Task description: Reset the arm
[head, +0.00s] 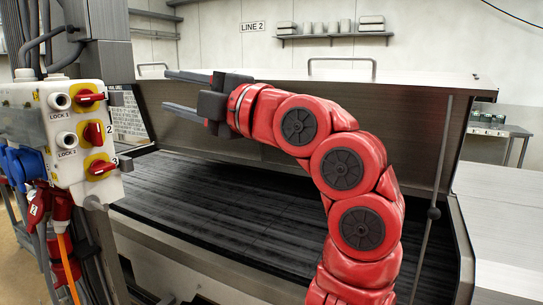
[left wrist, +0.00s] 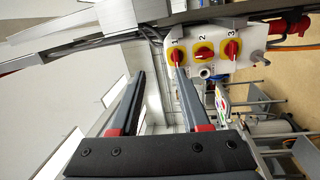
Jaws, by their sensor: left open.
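My left arm is red and stretches over the dryer bed in the head view. Its left gripper (head: 167,90) points left, open, with nothing between its two dark fingers. The gripper is beside the switch box and apart from it in the head view. In the left wrist view the open fingers (left wrist: 160,73) point up toward the box, with clear space between them. My right gripper is not in view.
A white switch box (head: 45,128) at left carries three red rotary switches on yellow plates, with cables and plugs below. The dryer hood (head: 420,110) stands raised over the dark slatted bed (head: 230,200). A wall shelf (head: 335,36) holds pale items.

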